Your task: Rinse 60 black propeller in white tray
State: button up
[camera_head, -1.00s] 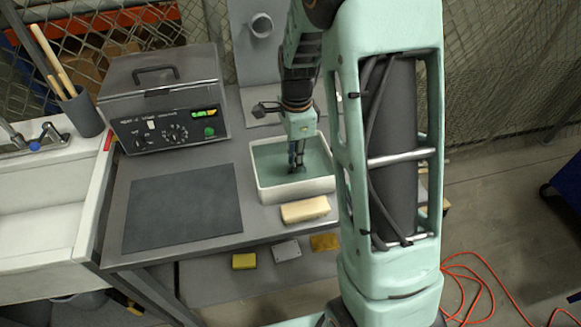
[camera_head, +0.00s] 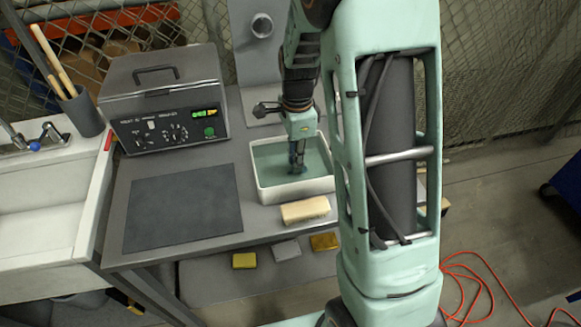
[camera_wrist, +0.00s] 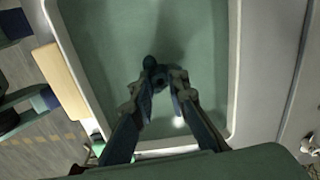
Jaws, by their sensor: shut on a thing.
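The white tray (camera_head: 262,192) stands on the grey bench and holds greenish liquid. It also shows in the wrist view (camera_wrist: 236,60), with its rim around my gripper. My gripper (camera_head: 297,168) points down into the tray. In the wrist view, my gripper (camera_wrist: 162,84) has its fingertips closed together on a small dark thing (camera_wrist: 149,62). This is likely the black propeller, but its shape is mostly hidden by the fingers. A dark shadow lies on the liquid beyond the fingertips.
A cream block (camera_head: 305,210) lies in front of the tray. A dark mat (camera_head: 182,208) lies to the left. A grey machine with a lit display (camera_head: 165,100) stands behind the mat, and a white sink (camera_head: 45,215) is at far left. Yellow and grey blocks (camera_head: 245,260) lie lower down.

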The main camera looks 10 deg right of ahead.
notch_tip(320, 180, up, 8)
jog(key=p, duration=0.6)
jog(key=shift+r+p, duration=0.25)
jog(key=shift+p, duration=0.1)
jog(key=shift+r, duration=0.1)
dwell(1.2)
notch_tip(320, 180, up, 4)
jog(key=p, duration=0.3)
